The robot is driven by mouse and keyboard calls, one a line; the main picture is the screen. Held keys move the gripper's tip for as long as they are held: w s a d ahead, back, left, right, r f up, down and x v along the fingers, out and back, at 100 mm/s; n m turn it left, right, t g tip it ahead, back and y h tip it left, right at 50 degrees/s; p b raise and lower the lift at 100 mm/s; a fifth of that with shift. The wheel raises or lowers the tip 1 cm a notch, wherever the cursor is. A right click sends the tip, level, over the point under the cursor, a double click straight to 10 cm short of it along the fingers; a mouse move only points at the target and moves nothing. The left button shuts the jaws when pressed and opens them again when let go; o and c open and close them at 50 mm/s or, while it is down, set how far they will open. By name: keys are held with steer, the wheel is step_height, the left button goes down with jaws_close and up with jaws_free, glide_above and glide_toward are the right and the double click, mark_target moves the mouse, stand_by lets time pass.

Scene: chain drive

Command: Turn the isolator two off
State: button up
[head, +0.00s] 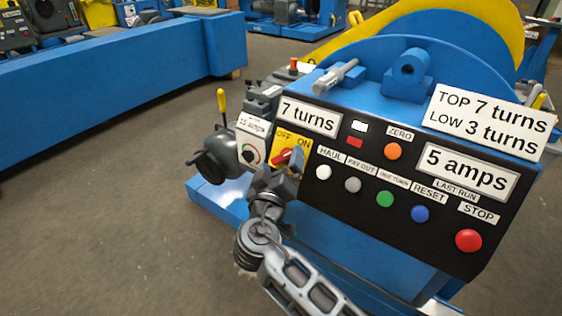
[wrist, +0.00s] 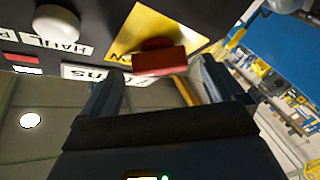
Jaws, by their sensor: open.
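The isolator is a yellow plate (head: 278,144) marked OFF on the left and ON on the right, at the left end of the black control panel. Its red handle (head: 284,156) is partly hidden by my gripper (head: 284,172), so I cannot tell its setting surely. No number two shows on it. In the wrist view the red handle (wrist: 160,62) stands out from the yellow plate (wrist: 150,30). My gripper (wrist: 162,82) is open there, with one finger on each side and the handle just beyond the tips. No contact is clear.
The white haul button (head: 323,172) sits close right of the isolator. A grey box (head: 251,133) with a dial and a yellow-knobbed lever (head: 221,104) stand to the left. The red stop button (head: 468,240) is far right. The floor at left is clear.

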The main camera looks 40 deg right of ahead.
steer(key=shift+w+d, duration=0.35)
steer(key=shift+d, duration=0.2)
steer(key=c, duration=1)
